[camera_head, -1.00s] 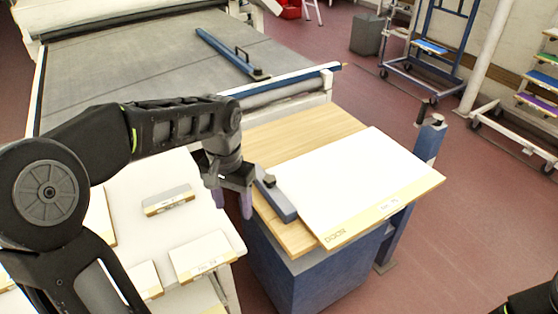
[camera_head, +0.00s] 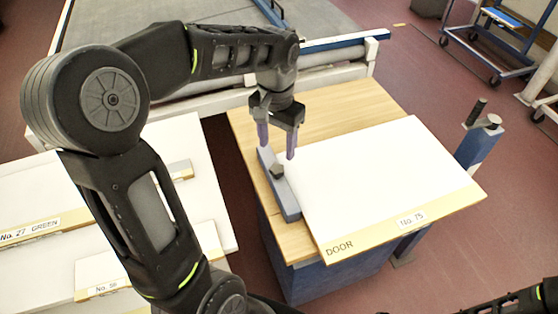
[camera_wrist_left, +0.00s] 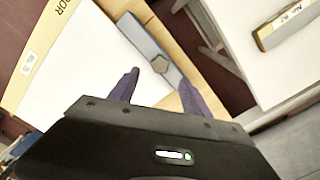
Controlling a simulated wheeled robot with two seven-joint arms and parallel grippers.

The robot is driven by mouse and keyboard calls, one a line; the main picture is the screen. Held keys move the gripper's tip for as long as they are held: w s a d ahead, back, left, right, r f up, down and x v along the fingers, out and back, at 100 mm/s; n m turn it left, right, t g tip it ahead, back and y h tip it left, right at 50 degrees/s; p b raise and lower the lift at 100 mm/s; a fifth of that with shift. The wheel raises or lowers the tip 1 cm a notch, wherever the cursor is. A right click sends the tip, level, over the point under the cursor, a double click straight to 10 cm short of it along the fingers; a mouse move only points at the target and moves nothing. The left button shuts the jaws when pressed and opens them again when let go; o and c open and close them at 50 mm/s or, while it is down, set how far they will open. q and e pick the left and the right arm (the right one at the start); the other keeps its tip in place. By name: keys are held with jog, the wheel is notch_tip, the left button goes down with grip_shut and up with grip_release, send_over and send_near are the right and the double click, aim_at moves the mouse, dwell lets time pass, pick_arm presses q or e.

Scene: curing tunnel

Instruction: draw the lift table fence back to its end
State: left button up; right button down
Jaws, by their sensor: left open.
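The lift table (camera_head: 330,112) has a wooden top on a blue base. Its fence is a grey-blue bar (camera_head: 290,205) with a dark knob (camera_head: 278,170), lying along the left edge of a white door panel (camera_head: 390,175). My left gripper (camera_head: 277,153) is open, pointing down over the far part of the fence near the knob. In the left wrist view the fence (camera_wrist_left: 140,37) runs up from between the open fingers (camera_wrist_left: 160,78), with the knob (camera_wrist_left: 160,65) just ahead of them. I cannot tell whether the fingers touch it.
A white table with labelled boards (camera_head: 45,232) stands at the left. A conveyor with a white frame (camera_head: 340,72) lies behind the lift table. A blue post with a dark handle (camera_head: 480,140) stands at the right.

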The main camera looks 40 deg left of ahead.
aim_at(277, 168)
pick_arm(q)
jog(key=shift+f+p, duration=0.4)
jog(key=shift+f, duration=3.5)
jog(key=shift+c, duration=0.5)
grip_shut()
